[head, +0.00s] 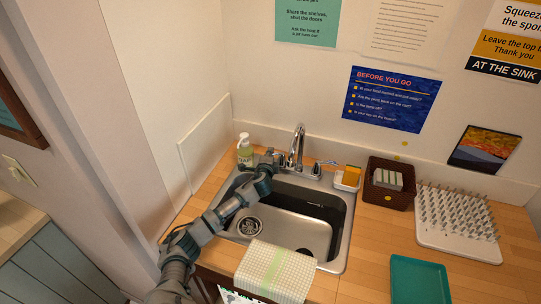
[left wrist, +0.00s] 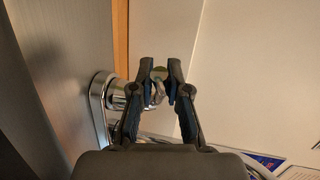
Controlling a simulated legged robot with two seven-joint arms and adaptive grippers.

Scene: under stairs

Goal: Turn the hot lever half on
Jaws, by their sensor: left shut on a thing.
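The chrome faucet (head: 298,147) stands at the back rim of the steel sink (head: 338,262), with a lever on each side. My left arm reaches over the sink from the lower left, and my left gripper (head: 274,156) is at the left lever, the hot one. The gripper mostly hides that lever in the head view. In the left wrist view, the hot lever (left wrist: 157,92) is between the two dark fingers of my left gripper (left wrist: 160,72), which are shut on it. Its round chrome base (left wrist: 101,98) shows to the left. My right gripper is not in view.
A soap bottle (head: 244,150) stands just left of my gripper. Right of the faucet are the other lever (head: 316,169), a sponge holder (head: 347,180), a brown basket (head: 378,195) and a drying rack (head: 440,238). A checked cloth (head: 275,270) hangs over the sink's front edge.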

